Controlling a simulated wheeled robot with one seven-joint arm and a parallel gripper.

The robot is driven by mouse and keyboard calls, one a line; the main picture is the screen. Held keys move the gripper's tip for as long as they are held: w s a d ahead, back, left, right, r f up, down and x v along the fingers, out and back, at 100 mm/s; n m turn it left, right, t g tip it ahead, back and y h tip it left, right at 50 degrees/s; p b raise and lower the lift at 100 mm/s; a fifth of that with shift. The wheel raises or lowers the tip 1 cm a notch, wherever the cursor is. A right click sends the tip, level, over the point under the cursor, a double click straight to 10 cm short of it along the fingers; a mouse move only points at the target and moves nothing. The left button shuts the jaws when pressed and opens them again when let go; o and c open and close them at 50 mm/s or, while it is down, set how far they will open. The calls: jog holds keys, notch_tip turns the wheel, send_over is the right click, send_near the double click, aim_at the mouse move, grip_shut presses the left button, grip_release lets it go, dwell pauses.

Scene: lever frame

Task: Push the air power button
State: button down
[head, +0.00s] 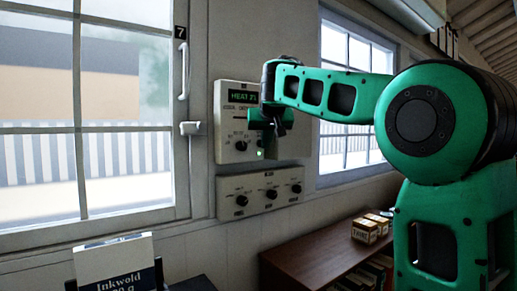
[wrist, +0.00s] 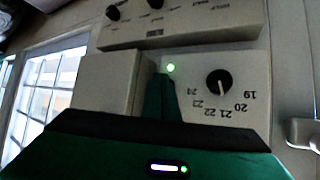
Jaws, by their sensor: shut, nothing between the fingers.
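A pale upper control panel (head: 231,150) hangs on the wall with a green-lit display reading about "HEAT 21" (head: 242,96) and a black dial (head: 240,145). In the wrist view, upside down, the dial (wrist: 218,82) has numbers around it, and a small lit green round button or lamp (wrist: 171,67) sits beside it. It also glows in the head view (head: 259,153). I cannot read a label on it. My green gripper (wrist: 167,80) is shut and empty, its tip close to the green light; contact cannot be told. My wrist hides part of the panel in the head view.
A lower panel (head: 262,205) with three black knobs hangs just below. A window with a handle (head: 183,70) is at left, another window at right. A brown shelf (head: 310,259) with small boxes (head: 365,230) stands below right. An "Inkwold" package (head: 117,262) is at the front left.

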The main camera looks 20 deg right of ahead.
jog(key=shift+s, duration=0.15)
jog(key=shift+s+d, duration=0.2)
jog(key=shift+s, duration=0.75)
jog(key=shift+s+d, duration=0.25)
jog(key=shift+s, duration=0.75)
jog(key=shift+s+d, duration=0.2)
jog(key=shift+s, duration=0.75)
jog(key=s+d+f+m+g, duration=0.1)
jog(key=s+d+f+g, duration=0.15)
jog(key=s+f, duration=0.7)
jog(key=s+d+f+g, duration=0.2)
jog(key=s+f+g, duration=0.1)
jog(key=s+f, duration=0.65)
jog(key=s+a+f+g+y, duration=0.2)
jog(key=s+f, duration=0.8)
jog(key=s, duration=0.1)
jog(key=s+a+f+m+g+y, duration=0.1)
jog(key=s+a+f+g, duration=0.1)
jog(key=s+f, duration=0.8)
jog(key=shift+s+a+m+g+y, duration=0.3)
jog(key=shift+s+g+y, duration=0.15)
jog(key=shift+s, duration=0.2)
